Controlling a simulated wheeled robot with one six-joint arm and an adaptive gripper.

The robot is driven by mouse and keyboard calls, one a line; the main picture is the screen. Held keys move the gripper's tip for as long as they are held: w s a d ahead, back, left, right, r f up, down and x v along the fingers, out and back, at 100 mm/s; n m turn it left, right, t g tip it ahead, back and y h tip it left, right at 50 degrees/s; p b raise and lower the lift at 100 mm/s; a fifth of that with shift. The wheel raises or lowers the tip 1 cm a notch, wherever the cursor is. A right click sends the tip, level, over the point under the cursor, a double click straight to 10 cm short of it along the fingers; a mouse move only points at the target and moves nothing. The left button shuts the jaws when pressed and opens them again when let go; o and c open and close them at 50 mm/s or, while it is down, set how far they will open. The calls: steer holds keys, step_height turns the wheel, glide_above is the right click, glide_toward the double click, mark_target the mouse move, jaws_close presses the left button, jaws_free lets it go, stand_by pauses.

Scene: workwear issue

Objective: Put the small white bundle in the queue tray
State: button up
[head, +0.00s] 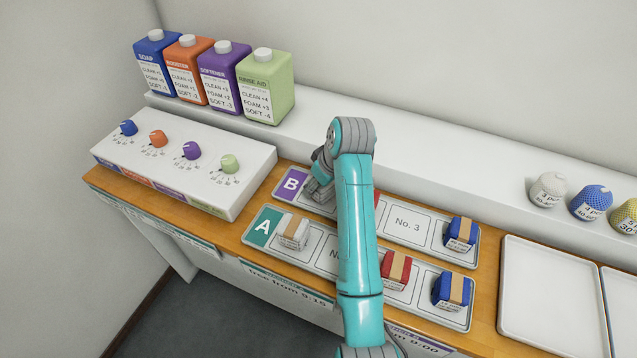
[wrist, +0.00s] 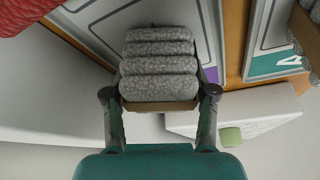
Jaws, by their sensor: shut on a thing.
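My gripper (head: 319,192) is low over the left end of tray B (head: 289,184), beside its purple label. In the wrist view my gripper (wrist: 160,98) is shut on a white bundle (wrist: 160,65) of several stacked rolls with a tan band. My gripper and arm mostly hide this bundle in the head view. I cannot tell whether it touches the tray. Another white bundle (head: 293,232) with a band sits at the left of tray A (head: 264,227), next to the teal label. I see no tray marked as the queue tray.
Red (head: 396,270) and blue (head: 451,290) bundles sit in tray A; a blue bundle (head: 460,233) is in tray B. The No. 3 slot (head: 408,222) there is empty. An empty white tray (head: 549,298) lies right. The knob panel (head: 232,196) stands close left of my gripper.

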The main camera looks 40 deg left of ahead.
steer(key=shift+f, duration=0.15)
steer(key=o, duration=1.2)
